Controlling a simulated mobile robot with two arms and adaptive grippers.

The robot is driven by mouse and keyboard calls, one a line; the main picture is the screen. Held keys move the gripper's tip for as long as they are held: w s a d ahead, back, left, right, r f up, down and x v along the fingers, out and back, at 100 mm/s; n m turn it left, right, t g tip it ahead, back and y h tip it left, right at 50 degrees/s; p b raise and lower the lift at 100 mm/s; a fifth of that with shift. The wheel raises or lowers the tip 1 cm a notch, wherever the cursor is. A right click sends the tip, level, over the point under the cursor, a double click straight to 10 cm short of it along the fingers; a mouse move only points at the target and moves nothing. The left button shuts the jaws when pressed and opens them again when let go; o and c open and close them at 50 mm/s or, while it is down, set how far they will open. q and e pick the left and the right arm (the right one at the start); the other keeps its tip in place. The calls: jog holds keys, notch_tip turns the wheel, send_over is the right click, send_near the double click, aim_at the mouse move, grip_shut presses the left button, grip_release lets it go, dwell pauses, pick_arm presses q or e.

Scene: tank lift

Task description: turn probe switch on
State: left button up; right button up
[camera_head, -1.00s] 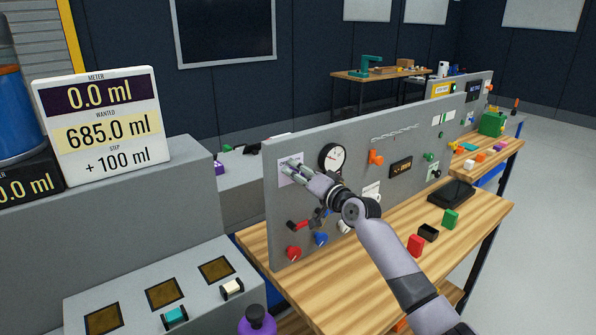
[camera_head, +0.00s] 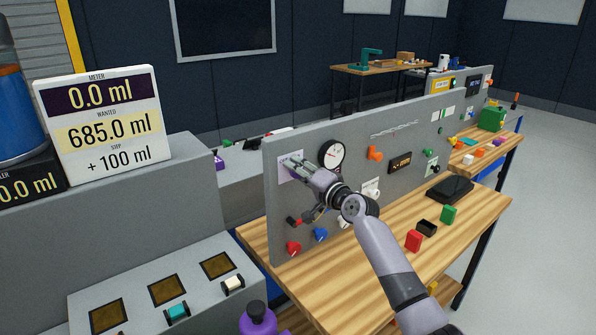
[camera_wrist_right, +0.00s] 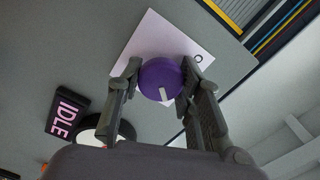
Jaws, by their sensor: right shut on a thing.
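The probe switch appears to be the round purple knob (camera_wrist_right: 161,80) with a white pointer mark, set on a white label plate (camera_wrist_right: 168,45) on the grey panel. My right gripper (camera_wrist_right: 160,82) has one finger on each side of the knob and is shut on it. In the head view my right gripper (camera_head: 292,164) reaches the upper left of the panel (camera_head: 350,140), over the pale label plate (camera_head: 285,175), and hides the knob. A label that reads IDLE (camera_wrist_right: 67,114) shows beside it in the wrist view. My left gripper is not in view.
A round gauge (camera_head: 332,154) sits just right of my gripper. Red (camera_head: 293,248) and blue (camera_head: 320,234) knobs are below it. Loose blocks, including a red one (camera_head: 414,240), lie on the wooden table. A meter display (camera_head: 100,125) reading 0.0 ml stands at left.

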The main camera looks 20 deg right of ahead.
jog(key=o, duration=1.2)
jog(key=v, duration=1.2)
